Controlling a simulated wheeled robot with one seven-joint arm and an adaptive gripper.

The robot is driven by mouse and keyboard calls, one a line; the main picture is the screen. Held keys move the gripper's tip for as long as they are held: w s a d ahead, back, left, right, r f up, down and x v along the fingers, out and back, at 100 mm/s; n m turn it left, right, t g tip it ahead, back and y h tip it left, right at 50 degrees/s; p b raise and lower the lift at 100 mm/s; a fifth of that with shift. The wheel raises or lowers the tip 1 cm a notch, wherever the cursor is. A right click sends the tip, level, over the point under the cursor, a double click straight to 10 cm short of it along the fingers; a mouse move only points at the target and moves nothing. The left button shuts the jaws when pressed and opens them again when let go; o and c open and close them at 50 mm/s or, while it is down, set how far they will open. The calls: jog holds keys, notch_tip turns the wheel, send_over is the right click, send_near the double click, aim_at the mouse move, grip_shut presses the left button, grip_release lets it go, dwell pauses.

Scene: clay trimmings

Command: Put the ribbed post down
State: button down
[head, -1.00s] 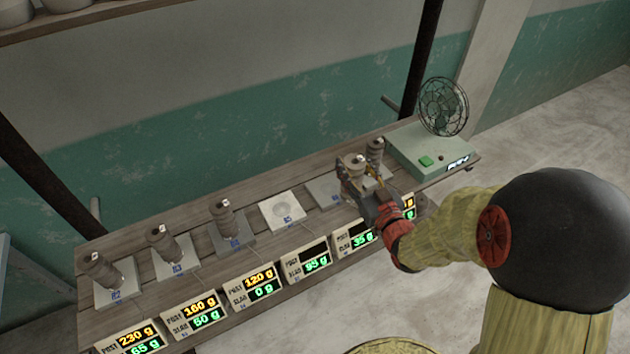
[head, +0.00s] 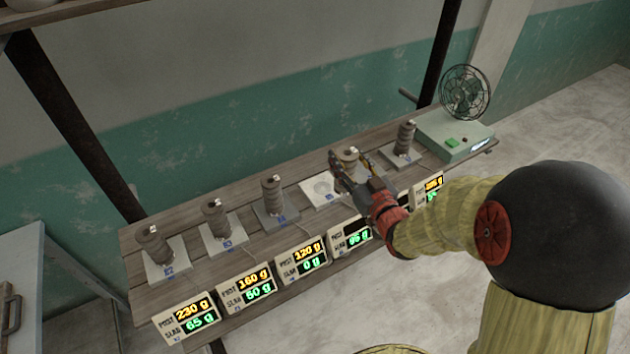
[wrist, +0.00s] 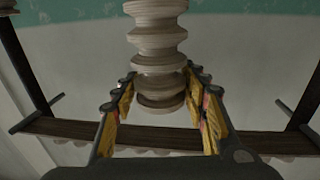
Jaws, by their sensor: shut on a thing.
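My gripper (head: 352,165) is shut on the ribbed post (head: 349,153), a grey-brown clay post with stacked ridges and a pale top. It holds the post upright over the right half of the bench, between the pale empty slab R5 (head: 319,191) and the post on the far-right slab. In the wrist view the ribbed post (wrist: 158,55) rises between the two yellow-padded fingers, its lower end between them. The slab area just under the gripper is mostly hidden by the hand. I cannot tell how high the post is above the bench.
Similar posts stand on slabs R2 (head: 153,246), R3 (head: 216,220) and R4 (head: 273,194). Another post (head: 405,138) stands close on the right. Readout boxes (head: 246,287) line the front edge. A green fan box (head: 452,141) fills the right end.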

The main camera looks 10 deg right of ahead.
jog(key=w+a+f+b, duration=0.3)
jog(key=w+f+b, duration=0.1)
jog(key=w+f, duration=0.8)
jog(key=shift+w+f, duration=0.2)
jog(key=shift+f+b, duration=0.15)
jog(key=shift+b, duration=0.25)
jog(key=c, duration=1)
grip_release()
